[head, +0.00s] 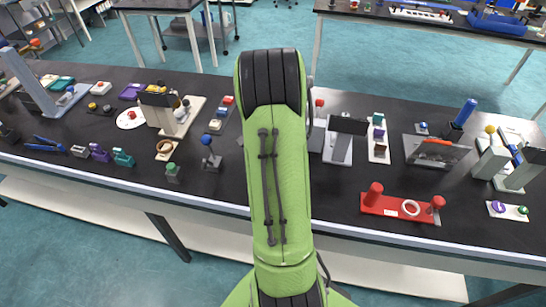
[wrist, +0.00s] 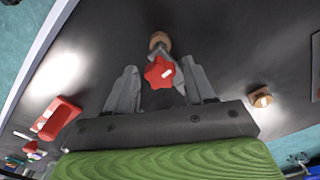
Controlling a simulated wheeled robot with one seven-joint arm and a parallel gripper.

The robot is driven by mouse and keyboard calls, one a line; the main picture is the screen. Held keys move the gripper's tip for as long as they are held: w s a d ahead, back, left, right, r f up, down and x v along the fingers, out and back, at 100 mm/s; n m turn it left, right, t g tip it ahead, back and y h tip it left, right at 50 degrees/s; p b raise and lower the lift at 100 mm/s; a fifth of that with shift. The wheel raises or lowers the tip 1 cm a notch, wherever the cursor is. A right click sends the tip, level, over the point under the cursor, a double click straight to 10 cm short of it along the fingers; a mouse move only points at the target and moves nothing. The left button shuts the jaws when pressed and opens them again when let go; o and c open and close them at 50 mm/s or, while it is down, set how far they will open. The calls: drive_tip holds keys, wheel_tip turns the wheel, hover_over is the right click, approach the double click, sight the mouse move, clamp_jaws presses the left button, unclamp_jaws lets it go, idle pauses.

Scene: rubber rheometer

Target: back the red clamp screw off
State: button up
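The red clamp screw (wrist: 158,74) has a star-shaped head with a pale mark on it. It shows in the middle of the wrist view, on a grey part that is mostly hidden behind it. My gripper (wrist: 159,66) is open, with one grey finger on each side of the red head. A gap shows between each finger and the head, and nothing is held. In the head view my green arm reaches over the bench and hides my gripper. I cannot make out the clamp screw for certain there.
A tan round piece (wrist: 159,40) lies just beyond the screw, and another tan piece (wrist: 260,98) is to the right. A red stand (head: 400,207) is right of my arm. The black bench (head: 330,190) is crowded along the back.

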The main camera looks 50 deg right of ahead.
drive_tip(key=m, duration=0.8)
drive_tip(key=shift+m, duration=0.4)
drive_tip(key=m, duration=0.4)
drive_tip(key=shift+m, duration=0.4)
drive_tip(key=m, duration=0.4)
drive_tip(key=shift+m, duration=0.4)
drive_tip(key=c, duration=0.9)
drive_tip(key=n, duration=0.4)
drive_tip(key=shift+n, duration=0.3)
